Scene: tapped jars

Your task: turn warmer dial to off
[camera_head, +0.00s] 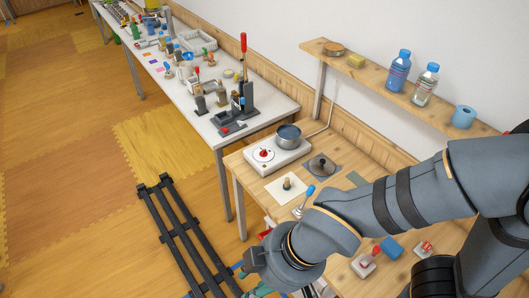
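The warmer (291,156) is a low white box at the left back of the wooden table. Its red dial (264,153) sits on a round white face on the left part of its top; the exact setting is too small to read. A blue-grey pot (289,138) stands on the right part of the warmer. My arm reaches in from the right, and its end is low in the picture, in front of the warmer and well apart from it. The fingertips of my gripper are not clear there, so its opening cannot be told.
A dark lidded thing on a grey mat (321,166) and a pale card with a small knob (287,187) lie near the warmer. A shelf (381,87) with two bottles runs above. A long white table (214,136) with several items stands left. Black rails (186,237) lie on the floor.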

